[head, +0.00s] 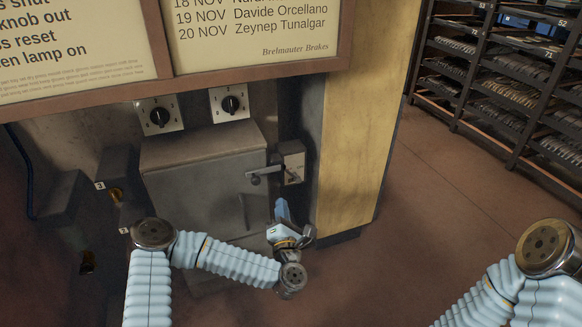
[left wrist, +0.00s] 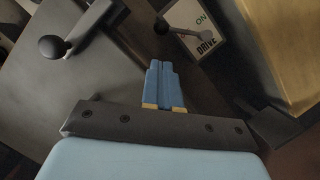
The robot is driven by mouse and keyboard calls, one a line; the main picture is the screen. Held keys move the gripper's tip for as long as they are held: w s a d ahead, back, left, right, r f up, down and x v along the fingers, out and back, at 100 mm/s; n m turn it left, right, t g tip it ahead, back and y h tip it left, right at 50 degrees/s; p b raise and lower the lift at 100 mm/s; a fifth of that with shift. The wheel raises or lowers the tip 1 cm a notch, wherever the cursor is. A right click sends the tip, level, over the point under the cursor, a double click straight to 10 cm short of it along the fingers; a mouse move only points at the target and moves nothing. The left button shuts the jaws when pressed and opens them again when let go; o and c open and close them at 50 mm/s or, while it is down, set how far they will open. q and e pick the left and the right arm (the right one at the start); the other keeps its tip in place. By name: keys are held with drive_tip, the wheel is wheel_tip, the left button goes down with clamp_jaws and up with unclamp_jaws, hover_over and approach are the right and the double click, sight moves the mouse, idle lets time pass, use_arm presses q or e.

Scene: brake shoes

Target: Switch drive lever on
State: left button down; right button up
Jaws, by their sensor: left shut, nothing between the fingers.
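The drive lever (left wrist: 184,30) is a short rod with a dark ball at its left end, in front of a pale plate (left wrist: 212,25) marked ON and DRIVE. In the head view it belongs to a grey box (head: 292,162) on the right side of the cabinet. My left gripper (head: 281,207) is just below that box. In the left wrist view its blue fingers (left wrist: 162,68) are together and empty, pointing up toward the lever ball, apart from it. My right gripper is out of view; only part of that arm shows at lower right.
A grey cabinet door (head: 200,185) has a handle with a dark ball, which shows at upper left in the left wrist view (left wrist: 53,48). Two rotary knobs (head: 160,116) sit above. A yellow pillar (head: 350,140) stands right of the box. Open floor and racks (head: 500,85) lie beyond.

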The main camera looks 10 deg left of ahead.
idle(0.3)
use_arm(q)
approach(289, 173)
drive_tip(key=w+a+r, duration=0.2)
drive_tip(key=w+a, duration=0.2)
drive_tip(key=a, duration=0.1)
drive_tip(key=shift+a+r, duration=0.2)
drive_tip(key=shift+r, duration=0.15)
